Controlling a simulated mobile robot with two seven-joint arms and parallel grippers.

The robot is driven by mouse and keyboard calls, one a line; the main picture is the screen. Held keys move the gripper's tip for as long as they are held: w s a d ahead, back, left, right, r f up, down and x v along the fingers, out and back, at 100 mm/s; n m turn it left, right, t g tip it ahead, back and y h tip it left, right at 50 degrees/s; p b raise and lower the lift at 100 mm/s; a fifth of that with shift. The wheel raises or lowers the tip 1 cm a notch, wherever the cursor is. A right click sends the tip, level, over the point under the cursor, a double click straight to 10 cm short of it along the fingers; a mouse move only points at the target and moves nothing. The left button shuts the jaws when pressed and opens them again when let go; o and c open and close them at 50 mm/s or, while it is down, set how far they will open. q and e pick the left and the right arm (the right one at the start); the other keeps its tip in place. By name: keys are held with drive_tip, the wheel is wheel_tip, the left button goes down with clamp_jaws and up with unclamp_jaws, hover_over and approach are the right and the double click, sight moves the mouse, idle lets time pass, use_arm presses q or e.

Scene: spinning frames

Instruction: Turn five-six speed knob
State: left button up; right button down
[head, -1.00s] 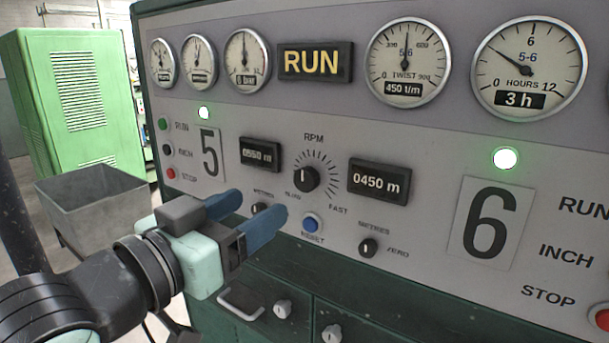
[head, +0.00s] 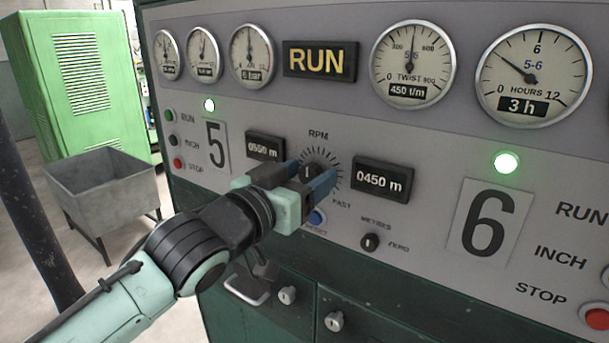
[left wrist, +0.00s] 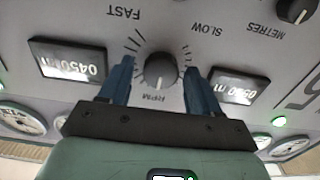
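The speed knob is a round black knob marked RPM, on the grey panel between the 0550 m and 0450 m displays. In the head view the knob (head: 308,170) is partly hidden by my left gripper (head: 313,176). In the left wrist view the knob (left wrist: 160,71) shows upside down, between the two blue fingers of my left gripper (left wrist: 159,67). The fingers are open, one on each side, with a visible gap to the knob. The pointer line is near the middle of the SLOW–FAST scale. My right gripper is not in view.
The blue reset button (head: 317,217) and a METRES/ZERO knob (head: 370,242) sit below. The 0550 m display (head: 265,147) and 0450 m display (head: 382,179) flank the dial. A RUN sign (head: 320,61) is lit above. A grey bin (head: 100,185) stands at left.

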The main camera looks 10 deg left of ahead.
use_arm(q)
drive_tip(key=c, duration=0.9)
drive_tip(key=shift+o, duration=0.2)
drive_tip(key=shift+m, duration=2.1)
drive_tip(key=o, duration=1)
drive_tip(key=shift+d, duration=0.1)
drive_tip(key=shift+o, duration=0.2)
drive_tip(key=shift+s+a, duration=0.25)
drive_tip(key=shift+s, duration=0.2)
drive_tip(key=b+v, duration=0.3)
drive_tip(key=v, duration=0.9)
drive_tip(key=shift+s, duration=0.2)
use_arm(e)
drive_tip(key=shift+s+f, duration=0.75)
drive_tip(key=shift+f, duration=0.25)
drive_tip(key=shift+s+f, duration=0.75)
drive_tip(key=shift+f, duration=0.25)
